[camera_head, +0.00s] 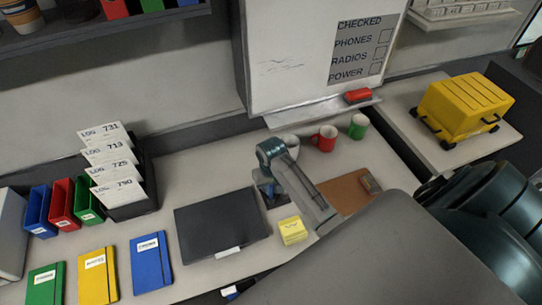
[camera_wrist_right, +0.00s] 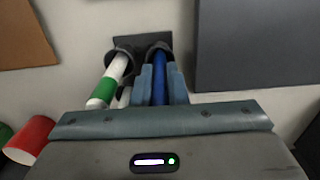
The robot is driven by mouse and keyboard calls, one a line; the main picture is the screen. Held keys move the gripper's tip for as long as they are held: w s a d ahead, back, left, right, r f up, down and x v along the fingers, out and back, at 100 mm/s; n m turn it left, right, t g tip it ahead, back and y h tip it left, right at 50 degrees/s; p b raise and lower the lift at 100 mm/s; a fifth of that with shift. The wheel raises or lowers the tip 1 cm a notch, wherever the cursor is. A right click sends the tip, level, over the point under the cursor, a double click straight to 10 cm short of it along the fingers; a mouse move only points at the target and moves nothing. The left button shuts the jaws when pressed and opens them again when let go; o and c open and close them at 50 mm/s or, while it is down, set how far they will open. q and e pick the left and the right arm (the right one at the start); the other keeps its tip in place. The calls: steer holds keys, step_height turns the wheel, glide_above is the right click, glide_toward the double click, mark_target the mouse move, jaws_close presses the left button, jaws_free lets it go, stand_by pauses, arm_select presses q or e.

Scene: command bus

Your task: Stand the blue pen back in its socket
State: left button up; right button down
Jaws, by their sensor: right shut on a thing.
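The blue pen (camera_wrist_right: 160,80) is between the two pale blue fingers of my right gripper (camera_wrist_right: 161,88), which is shut on it. Its far end reaches the dark ring of the right-hand socket (camera_wrist_right: 158,48) in the wrist view; I cannot tell how deep it sits. A white and green marker (camera_wrist_right: 108,85) is at the left-hand ring of the same dark holder (camera_wrist_right: 128,42). In the head view my right gripper (camera_head: 266,184) is over the desk beside the black pad, and my arm hides most of the holder and the pen. My left gripper is not in view.
The black pad (camera_head: 222,222) lies left of the gripper. A yellow note block (camera_head: 292,230) and a brown board (camera_head: 343,194) are nearby. A red mug (camera_head: 324,139) and a green mug (camera_head: 358,127) stand behind. Notebooks and file boxes fill the left side.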

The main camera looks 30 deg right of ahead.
steer(key=shift+f, duration=0.3)
steer(key=c, duration=1.4)
jaws_free()
steer(key=shift+o, duration=0.2)
step_height(320, 180, up, 8)
steer(key=b, duration=0.2)
steer(key=shift+b, duration=0.3)
steer(key=shift+r+p, duration=0.45)
steer(key=shift+r, duration=0.95)
